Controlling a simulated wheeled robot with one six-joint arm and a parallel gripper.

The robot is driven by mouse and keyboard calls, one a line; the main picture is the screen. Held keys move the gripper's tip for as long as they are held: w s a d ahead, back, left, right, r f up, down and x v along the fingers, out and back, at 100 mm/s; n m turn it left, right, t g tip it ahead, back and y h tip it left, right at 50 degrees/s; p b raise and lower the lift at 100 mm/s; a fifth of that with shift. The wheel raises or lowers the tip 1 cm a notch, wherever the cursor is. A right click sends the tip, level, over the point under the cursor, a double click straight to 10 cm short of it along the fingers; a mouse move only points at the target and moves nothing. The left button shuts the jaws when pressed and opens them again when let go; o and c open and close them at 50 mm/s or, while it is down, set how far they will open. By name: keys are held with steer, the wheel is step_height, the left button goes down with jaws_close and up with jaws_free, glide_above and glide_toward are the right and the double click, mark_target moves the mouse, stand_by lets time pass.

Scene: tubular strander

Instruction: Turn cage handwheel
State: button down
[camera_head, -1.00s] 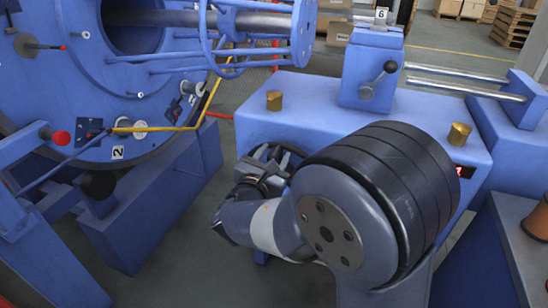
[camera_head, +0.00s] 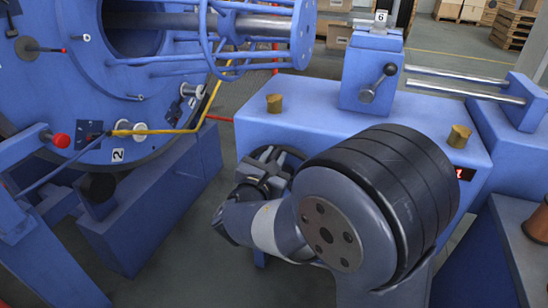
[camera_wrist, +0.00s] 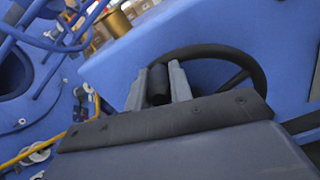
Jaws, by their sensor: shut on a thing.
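The cage handwheel is a dark ring with spokes on the side of the blue machine box. Its rim (camera_wrist: 259,72) arcs across the middle of the wrist view. In the head view the handwheel (camera_head: 291,150) is mostly hidden behind my arm. My gripper (camera_wrist: 158,86) is shut on the handwheel's black handle (camera_wrist: 158,92), with one pale finger on each side of it. In the head view my gripper (camera_head: 268,166) is in front of the wheel. The large blue cage (camera_head: 100,60) stands at the left with its round opening and bobbins.
A brown spool (camera_head: 538,222) stands at the right edge. Pallets (camera_head: 515,25) are far behind.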

steer(key=shift+s+d+f+m+b, duration=0.15)
steer(key=shift+d+m+b, duration=0.25)
steer(key=shift+b, duration=0.3)
steer(key=shift+d, duration=0.1)
steer(key=c, duration=1.3)
jaws_free()
steer(key=shift+o, duration=0.2)
steer(key=shift+r, duration=0.2)
steer(key=p+v, duration=0.2)
steer(key=v, duration=0.9)
